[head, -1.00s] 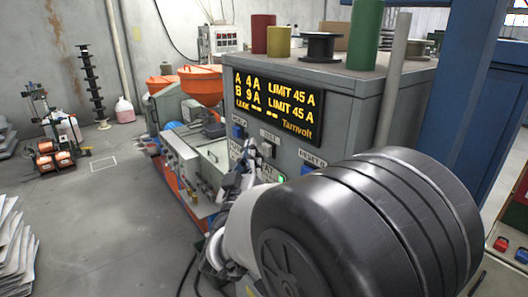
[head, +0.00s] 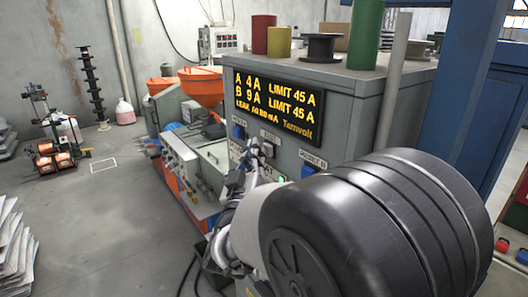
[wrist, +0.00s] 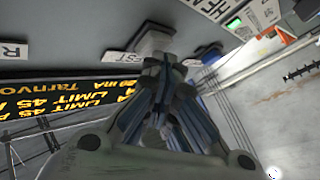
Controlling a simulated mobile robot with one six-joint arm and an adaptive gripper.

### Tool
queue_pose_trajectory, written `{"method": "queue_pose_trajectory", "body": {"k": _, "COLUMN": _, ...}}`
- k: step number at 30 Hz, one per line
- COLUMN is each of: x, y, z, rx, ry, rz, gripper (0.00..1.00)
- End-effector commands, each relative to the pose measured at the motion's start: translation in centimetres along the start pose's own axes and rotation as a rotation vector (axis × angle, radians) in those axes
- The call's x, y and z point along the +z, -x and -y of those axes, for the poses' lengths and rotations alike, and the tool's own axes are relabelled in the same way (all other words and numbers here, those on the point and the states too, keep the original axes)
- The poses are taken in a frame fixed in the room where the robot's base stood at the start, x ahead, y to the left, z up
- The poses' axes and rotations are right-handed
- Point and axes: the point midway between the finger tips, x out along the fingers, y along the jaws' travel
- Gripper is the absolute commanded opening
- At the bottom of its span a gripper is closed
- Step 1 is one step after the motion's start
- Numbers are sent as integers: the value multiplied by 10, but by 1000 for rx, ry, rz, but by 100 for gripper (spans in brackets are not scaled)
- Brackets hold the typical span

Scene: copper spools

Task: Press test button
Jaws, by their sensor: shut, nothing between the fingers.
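The grey machine cabinet (head: 345,110) carries a lit display (head: 277,107) with yellow figures, including a leak line in mA. Below it is a small label, which reads TEST (wrist: 122,57) in the wrist view. The pale test button block (wrist: 155,40) is just beyond my fingertips there; the block below the label also shows in the head view (head: 267,149). My gripper (wrist: 165,62) is shut and empty, its tips at the lower edge of the block. I cannot tell whether they touch it.
A blue switch (head: 238,132) is left of the label and another blue one (head: 307,171) right.

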Motion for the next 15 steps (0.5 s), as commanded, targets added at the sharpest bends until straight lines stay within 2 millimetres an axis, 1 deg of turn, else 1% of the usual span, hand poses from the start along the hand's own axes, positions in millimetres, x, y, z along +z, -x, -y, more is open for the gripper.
{"method": "queue_pose_trajectory", "body": {"k": 10, "x": 1, "y": -1, "z": -1, "rx": 1, "ry": 0, "rz": 1, "gripper": 0}}
{"method": "queue_pose_trajectory", "body": {"k": 15, "x": -1, "y": 2, "z": 2, "rx": 1, "ry": -1, "rz": 0, "gripper": 0}}
